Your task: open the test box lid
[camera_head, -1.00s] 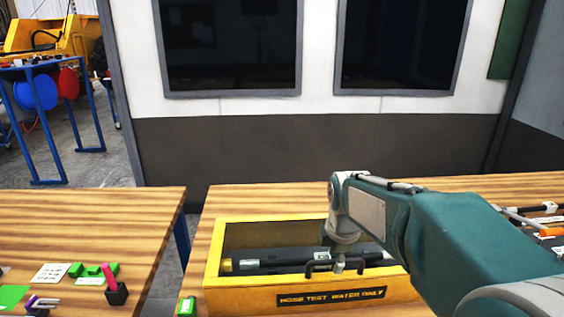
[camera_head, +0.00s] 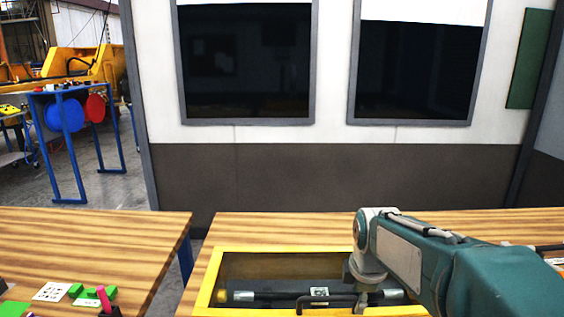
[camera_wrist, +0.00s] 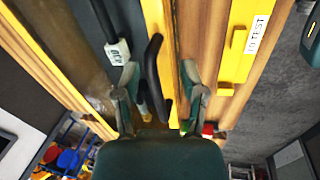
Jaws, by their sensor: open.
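The yellow test box (camera_head: 214,277) sits on the wooden bench at the bottom of the head view, its front cut off by the picture's edge. Its lid looks down, with a dark hose (camera_head: 270,296) visible inside the yellow frame. A black bar handle (camera_head: 325,298) is at the front of the lid. In the wrist view my gripper (camera_wrist: 160,75) is open, with one finger on each side of the black handle (camera_wrist: 151,70). I cannot tell whether either finger touches it. In the head view my wrist hides the box's right part and my fingertips are not clear.
A second wooden bench (camera_head: 90,240) stands at the left, with green pieces (camera_head: 92,294) and a white card (camera_head: 53,291) on it. A gap separates the benches. A wall with two dark windows (camera_head: 245,65) rises behind.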

